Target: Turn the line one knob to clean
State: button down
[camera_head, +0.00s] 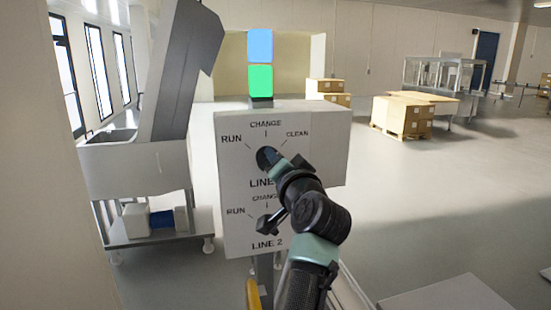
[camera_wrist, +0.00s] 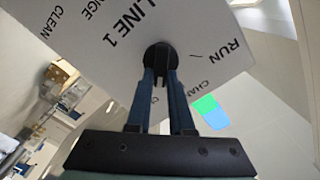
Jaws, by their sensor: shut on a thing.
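The line 1 knob (camera_head: 265,157) is a dark round knob on the upper part of a grey control box (camera_head: 232,140). RUN, CHANGE and CLEAN are printed around it from upper left to upper right. My gripper (camera_head: 277,166) reaches it from the lower right and hides much of it. In the wrist view, the two fingers of my gripper (camera_wrist: 161,75) close around the handle of the line 1 knob (camera_wrist: 160,53). The panel looks turned nearly upside down there, with RUN to the right. The knob's pointing direction is hard to tell.
The line 2 knob (camera_head: 269,222) sits just below, close to my arm. A stack light (camera_head: 260,79) with blue and green segments stands on the box. A grey machine (camera_head: 135,165) is at left. Cardboard boxes (camera_head: 402,115) stand behind right; the floor between is clear.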

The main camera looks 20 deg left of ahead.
jog(key=c, duration=0.8)
grip_release()
jog(key=b+v, duration=0.4)
jog(key=v, duration=0.9)
